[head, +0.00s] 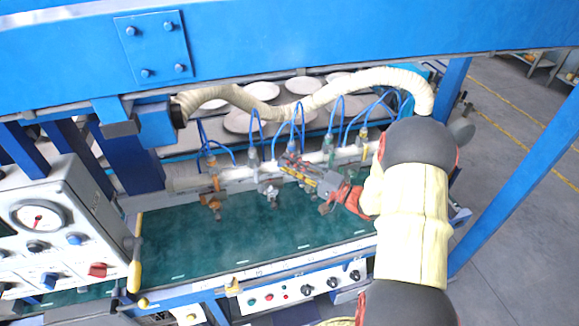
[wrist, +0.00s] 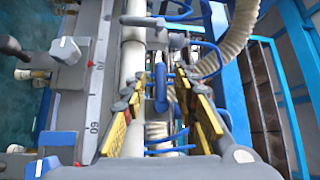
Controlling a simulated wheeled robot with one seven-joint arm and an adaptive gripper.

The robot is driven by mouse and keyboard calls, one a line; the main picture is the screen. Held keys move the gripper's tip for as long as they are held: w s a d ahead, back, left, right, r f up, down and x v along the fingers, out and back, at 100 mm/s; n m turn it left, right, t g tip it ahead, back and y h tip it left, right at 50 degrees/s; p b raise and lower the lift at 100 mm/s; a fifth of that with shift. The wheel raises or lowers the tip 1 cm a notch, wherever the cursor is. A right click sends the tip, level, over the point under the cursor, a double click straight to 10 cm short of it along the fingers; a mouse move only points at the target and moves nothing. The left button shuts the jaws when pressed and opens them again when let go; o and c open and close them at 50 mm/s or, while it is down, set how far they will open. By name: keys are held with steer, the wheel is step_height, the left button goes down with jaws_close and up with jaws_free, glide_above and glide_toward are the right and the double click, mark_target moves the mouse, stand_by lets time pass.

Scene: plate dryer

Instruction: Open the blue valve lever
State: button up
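In the wrist view a rounded blue piece (wrist: 161,88), which looks like the valve lever, stands between my fingers, with gaps on both sides. The arm and fingers hide the lever there.
Blue hoses (head: 255,132) loop above the pipe, and a thick cream hose (head: 300,106) runs over them. A green surface (head: 190,245) lies open below. A grey gauge panel (head: 60,225) stands at left. A blue beam (head: 300,38) crosses above.

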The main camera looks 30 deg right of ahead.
steer(key=shift+c, duration=0.6)
jaws_close()
steer(key=shift+f, duration=0.1)
